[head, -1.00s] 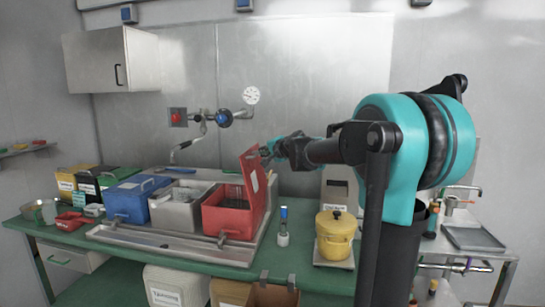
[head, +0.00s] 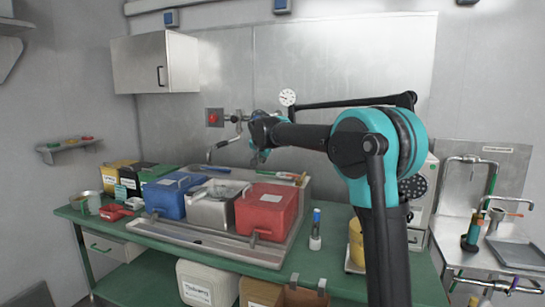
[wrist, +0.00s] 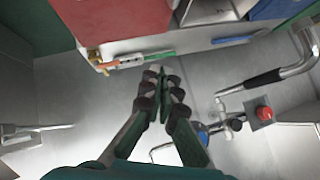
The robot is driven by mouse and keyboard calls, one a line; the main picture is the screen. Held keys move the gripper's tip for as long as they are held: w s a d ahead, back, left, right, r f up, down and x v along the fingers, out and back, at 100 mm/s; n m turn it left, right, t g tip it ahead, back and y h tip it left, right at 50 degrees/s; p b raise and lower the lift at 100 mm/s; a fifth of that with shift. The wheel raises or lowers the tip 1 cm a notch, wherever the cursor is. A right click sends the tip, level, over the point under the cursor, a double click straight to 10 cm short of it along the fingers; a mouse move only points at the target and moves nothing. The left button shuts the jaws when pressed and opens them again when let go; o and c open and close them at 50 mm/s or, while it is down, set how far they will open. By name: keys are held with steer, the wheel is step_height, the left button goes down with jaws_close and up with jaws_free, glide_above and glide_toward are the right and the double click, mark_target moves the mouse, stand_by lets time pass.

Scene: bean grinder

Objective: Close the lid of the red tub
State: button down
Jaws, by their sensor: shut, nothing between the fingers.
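The red tub (head: 262,217) stands on a tray on the green bench. Its red lid (head: 270,193) lies down over the top, with a handle on it. The red lid also shows at the top left of the wrist view (wrist: 115,20).
A blue tub (head: 172,200) and a grey tub (head: 212,212) stand left of the red tub. A small bottle (head: 316,230) and a yellow pot (head: 356,243) stand to its right. A tap and pipes (head: 225,145) are on the wall behind.

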mark_target(244, 195)
steer(key=a+f+n+h, duration=0.1)
steer(key=a+f, duration=0.1)
steer(key=f, duration=0.1)
steer(key=w+a+f+n+g+h, duration=0.1)
steer(key=a+f+h, duration=0.1)
steer(key=a+f, duration=0.1)
steer(key=w+a+f+h, duration=0.1)
steer(key=a+f+h, duration=0.1)
steer(key=f, duration=0.2)
steer(key=shift+w+a+n+g, duration=0.25)
steer(key=shift+a+n+g, duration=0.1)
steer(key=shift+n+g, duration=0.05)
steer(key=shift+a+f+h, duration=0.2)
steer(key=shift+f+h, duration=0.1)
steer(key=shift+f, duration=0.35)
